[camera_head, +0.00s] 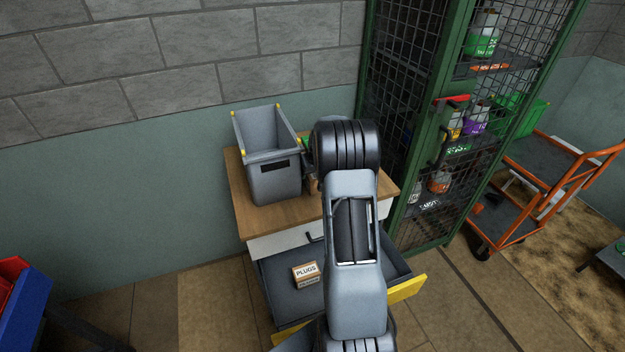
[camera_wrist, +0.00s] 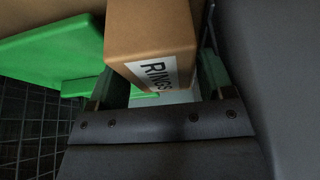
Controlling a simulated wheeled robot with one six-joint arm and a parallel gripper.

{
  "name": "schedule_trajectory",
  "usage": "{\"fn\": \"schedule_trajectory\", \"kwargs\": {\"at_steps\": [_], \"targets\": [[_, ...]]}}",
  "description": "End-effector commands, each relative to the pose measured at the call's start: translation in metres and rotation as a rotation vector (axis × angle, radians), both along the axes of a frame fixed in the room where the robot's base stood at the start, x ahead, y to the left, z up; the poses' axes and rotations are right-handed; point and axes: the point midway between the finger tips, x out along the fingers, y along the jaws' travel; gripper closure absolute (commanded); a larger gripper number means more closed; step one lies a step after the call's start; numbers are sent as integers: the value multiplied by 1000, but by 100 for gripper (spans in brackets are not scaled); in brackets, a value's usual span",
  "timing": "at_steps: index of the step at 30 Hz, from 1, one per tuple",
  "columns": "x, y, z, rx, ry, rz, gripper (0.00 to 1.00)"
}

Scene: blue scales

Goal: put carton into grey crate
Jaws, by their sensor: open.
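In the wrist view a brown carton (camera_wrist: 150,30) with a white label reading RINGS lies close in front of my open gripper (camera_wrist: 158,84). Its near end reaches between the two fingers; I cannot tell whether either finger touches it. In the head view my arm hides the gripper and most of the space right of the crate. The grey crate (camera_head: 273,182), with yellow corners, stands upright on the wooden cabinet top (camera_head: 240,193), left of my arm. Its visible inside looks empty. Another carton, marked PLUGS (camera_head: 305,271), lies in the open drawer below.
A grey surface (camera_wrist: 275,70) fills the right of the wrist view, close to my gripper. A green object (camera_wrist: 45,55) lies at its left. The drawer (camera_head: 285,297) stands pulled out. A green mesh cabinet (camera_head: 425,205) and orange cart (camera_head: 520,225) stand to the right.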

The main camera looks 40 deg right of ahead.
Motion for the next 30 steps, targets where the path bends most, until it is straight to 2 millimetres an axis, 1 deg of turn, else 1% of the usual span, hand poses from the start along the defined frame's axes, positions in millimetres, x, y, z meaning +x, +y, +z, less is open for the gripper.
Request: {"fn": "schedule_trajectory", "kwargs": {"at_steps": [18, 30], "targets": [[0, 0, -3, 0, 0, 0, 26], [0, 0, -3, 0, 0, 0, 64]]}}
